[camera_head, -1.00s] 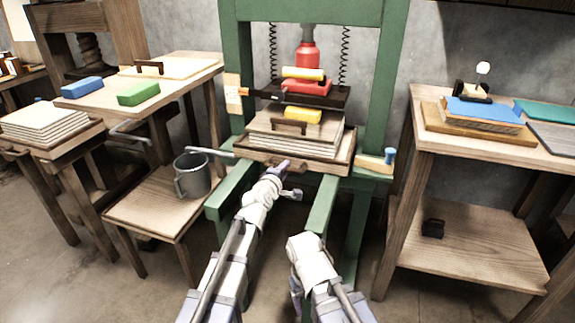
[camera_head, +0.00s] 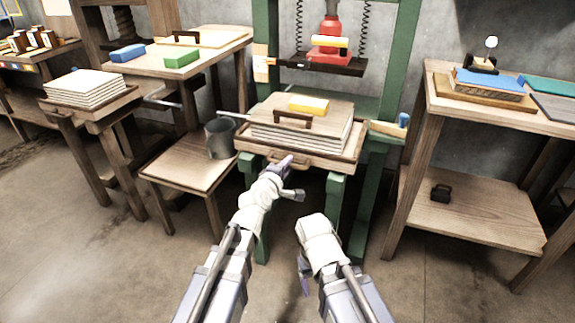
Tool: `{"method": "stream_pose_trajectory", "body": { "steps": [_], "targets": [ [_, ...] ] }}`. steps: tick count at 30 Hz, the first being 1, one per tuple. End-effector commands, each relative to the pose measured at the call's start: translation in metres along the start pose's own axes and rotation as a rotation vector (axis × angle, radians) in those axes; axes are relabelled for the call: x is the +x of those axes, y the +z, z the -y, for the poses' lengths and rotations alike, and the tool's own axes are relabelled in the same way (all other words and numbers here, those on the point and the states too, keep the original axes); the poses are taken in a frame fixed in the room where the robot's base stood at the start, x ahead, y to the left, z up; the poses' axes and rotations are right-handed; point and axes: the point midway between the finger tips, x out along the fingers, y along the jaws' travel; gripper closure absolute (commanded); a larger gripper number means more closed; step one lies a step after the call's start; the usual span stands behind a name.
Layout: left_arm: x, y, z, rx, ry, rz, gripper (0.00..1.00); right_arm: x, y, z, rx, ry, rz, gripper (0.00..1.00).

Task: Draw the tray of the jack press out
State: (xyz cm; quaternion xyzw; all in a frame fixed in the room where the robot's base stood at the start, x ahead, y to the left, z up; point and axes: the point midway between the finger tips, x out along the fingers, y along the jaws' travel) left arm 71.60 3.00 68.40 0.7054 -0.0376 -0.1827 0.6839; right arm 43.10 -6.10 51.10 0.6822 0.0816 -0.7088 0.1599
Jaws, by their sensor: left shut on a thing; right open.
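The tray (camera_head: 338,164) of the jack press is a shallow wooden tray sticking out from the green press frame (camera_head: 265,35) toward me. It carries a stack of pale sheets (camera_head: 340,138) under a wooden board (camera_head: 338,110) with a dark handle (camera_head: 292,119) and a yellow block (camera_head: 309,104). My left gripper (camera_head: 285,164) is shut at the tray's front edge, on its handle, which the fingers partly hide. The red jack (camera_head: 330,27) and dark pressing plate (camera_head: 330,65) are behind and above the stack. My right gripper (camera_head: 304,284) is open and empty, low over the floor.
A table with green and blue blocks (camera_head: 181,58) is at the back left. A wooden shelf unit (camera_head: 470,107) stands on the right. The floor in front is free.

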Motion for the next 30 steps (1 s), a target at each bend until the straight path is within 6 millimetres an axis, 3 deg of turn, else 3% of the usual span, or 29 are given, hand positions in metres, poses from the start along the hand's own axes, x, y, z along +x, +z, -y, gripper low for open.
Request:
{"method": "stream_pose_trajectory", "body": {
  "steps": [17, 18, 20, 30],
  "targets": [
    [0.0001, -0.0001, -0.0002, 0.000, 0.001, -0.001, 1.00, 0.0000, -0.0002, -0.0001, 0.000, 0.000, 0.000, 0.29],
    [0.0001, -0.0002, -0.0002, 0.000, 0.001, -0.001, 0.73, 0.0000, -0.0001, -0.0001, 0.000, 0.000, 0.000, 0.29],
    [0.0001, -0.0002, -0.0002, 0.000, 0.001, -0.001, 0.67, 0.0000, -0.0001, -0.0001, 0.000, 0.000, 0.000, 0.29],
    [-0.0020, 0.0001, -0.0005, 0.000, 0.001, -0.001, 0.66, -0.0007, -0.0001, -0.0001, 0.000, 0.000, 0.000, 0.29]
  ]
}}
